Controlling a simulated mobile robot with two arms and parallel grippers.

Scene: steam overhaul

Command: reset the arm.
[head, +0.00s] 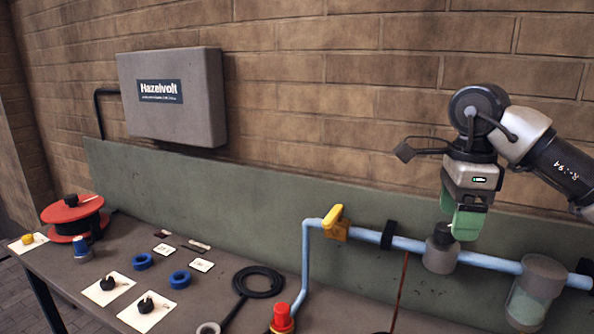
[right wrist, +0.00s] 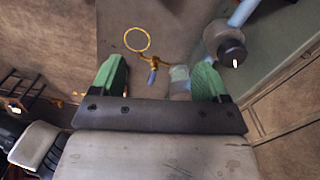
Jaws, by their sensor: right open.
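My right arm comes in from the right in the head view. Its right gripper (head: 464,215) has green fingers and hangs pointing down above the blue pipe (head: 405,243), close to a grey fitting with a dark cap (head: 440,250). In the right wrist view the two green fingers stand wide apart with nothing held between them. The dark-capped fitting (right wrist: 230,50) shows there beyond the right-hand finger. My left gripper is in neither view.
The bench (head: 225,240) carries a red reel (head: 72,215), blue rings (head: 180,279), white cards, a black ring and a red-capped part (head: 282,318). A yellow valve handle (head: 333,215) and glass-sided cylinder (head: 537,290) sit on the pipe. A Hazelvolt box (head: 200,100) hangs on the brick wall.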

